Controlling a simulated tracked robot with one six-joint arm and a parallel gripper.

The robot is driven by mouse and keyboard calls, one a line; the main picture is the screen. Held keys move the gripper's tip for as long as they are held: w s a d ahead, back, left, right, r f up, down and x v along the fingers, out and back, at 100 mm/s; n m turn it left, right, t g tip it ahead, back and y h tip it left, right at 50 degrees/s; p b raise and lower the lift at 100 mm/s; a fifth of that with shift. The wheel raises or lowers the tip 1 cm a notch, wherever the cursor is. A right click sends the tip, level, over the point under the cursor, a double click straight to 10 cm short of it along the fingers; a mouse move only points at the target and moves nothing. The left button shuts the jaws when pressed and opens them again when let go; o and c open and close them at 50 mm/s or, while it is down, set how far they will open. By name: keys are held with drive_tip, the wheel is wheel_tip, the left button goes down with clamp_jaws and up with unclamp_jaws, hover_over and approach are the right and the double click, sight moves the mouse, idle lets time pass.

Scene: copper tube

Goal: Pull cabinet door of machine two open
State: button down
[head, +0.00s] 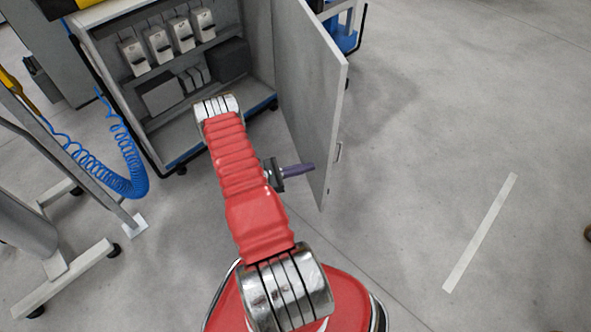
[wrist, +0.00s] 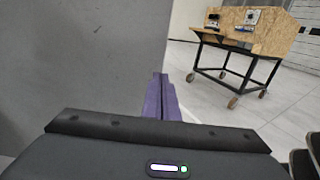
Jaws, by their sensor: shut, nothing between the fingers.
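The grey cabinet door (head: 300,90) stands wide open, swung out to the right of the cabinet (head: 150,130), in the head view. Its small handle (head: 339,152) is near the free edge. My gripper (head: 311,168) has purple fingers, shut and empty, pointing right at the inner face of the door near its free lower part. I cannot tell if the fingertips touch it. In the wrist view the door (wrist: 75,55) fills the left, and the shut fingers (wrist: 161,84) overlap its edge. No label shows which machine this is.
Inside the cabinet are several white units (head: 158,45) and dark boxes (head: 232,60). A coiled blue hose (head: 125,180) and a grey stand (head: 60,260) are at left. Open floor with a white strip (head: 480,232) lies right. The wrist view shows a wooden workbench (wrist: 245,35).

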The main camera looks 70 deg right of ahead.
sight(326, 163)
drive_tip(key=shift+x, duration=2.35)
